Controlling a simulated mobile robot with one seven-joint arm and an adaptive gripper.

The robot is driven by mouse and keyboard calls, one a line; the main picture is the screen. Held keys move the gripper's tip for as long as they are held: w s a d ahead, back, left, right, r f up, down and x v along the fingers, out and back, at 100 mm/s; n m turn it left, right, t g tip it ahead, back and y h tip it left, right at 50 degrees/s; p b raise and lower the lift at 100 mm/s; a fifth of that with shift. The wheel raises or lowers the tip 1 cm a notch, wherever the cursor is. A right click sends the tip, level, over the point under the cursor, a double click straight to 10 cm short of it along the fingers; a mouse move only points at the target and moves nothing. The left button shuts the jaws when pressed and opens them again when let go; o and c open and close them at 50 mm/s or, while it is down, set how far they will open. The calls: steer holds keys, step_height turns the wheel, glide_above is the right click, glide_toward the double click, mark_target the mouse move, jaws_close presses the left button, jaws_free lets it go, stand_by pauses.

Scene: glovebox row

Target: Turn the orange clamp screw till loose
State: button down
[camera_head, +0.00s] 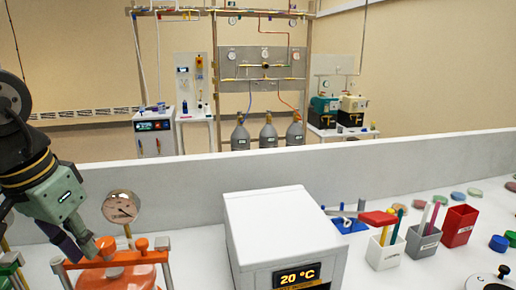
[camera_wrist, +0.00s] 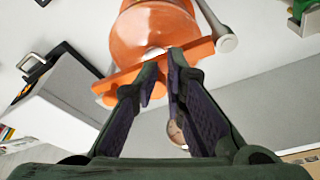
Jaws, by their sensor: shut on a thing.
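An orange pressure vessel (camera_head: 125,278) stands at the lower left in the head view, with an orange clamp bar across its top. Orange knobs show there; one, the orange clamp screw (camera_head: 106,245), is right at my fingertips. My gripper (camera_head: 86,247) comes down from the left onto it. In the wrist view the vessel (camera_wrist: 158,28) and the orange bar (camera_wrist: 118,84) lie beyond my gripper (camera_wrist: 164,76). Its fingers are a little apart at the tips and closed on the screw, which they mostly hide.
A round gauge (camera_head: 121,207) rises just behind the vessel. A white box with a 20 °C display (camera_head: 285,235) stands to the right. Pen cups (camera_head: 424,240) and a blue holder (camera_head: 348,224) are farther right. A low grey wall (camera_head: 200,185) runs behind the bench. Bench between vessel and box is clear.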

steer(key=shift+d+f, duration=0.1)
steer(key=shift+d, duration=0.75)
steer(key=shift+w+d+f, duration=0.1)
steer(key=shift+w+d, duration=0.05)
steer(key=shift+w, duration=0.05)
steer(key=shift+s, duration=0.55)
step_height(320, 180, up, 6)
steer(key=shift+r, duration=0.2)
steer(key=shift+w, duration=0.1)
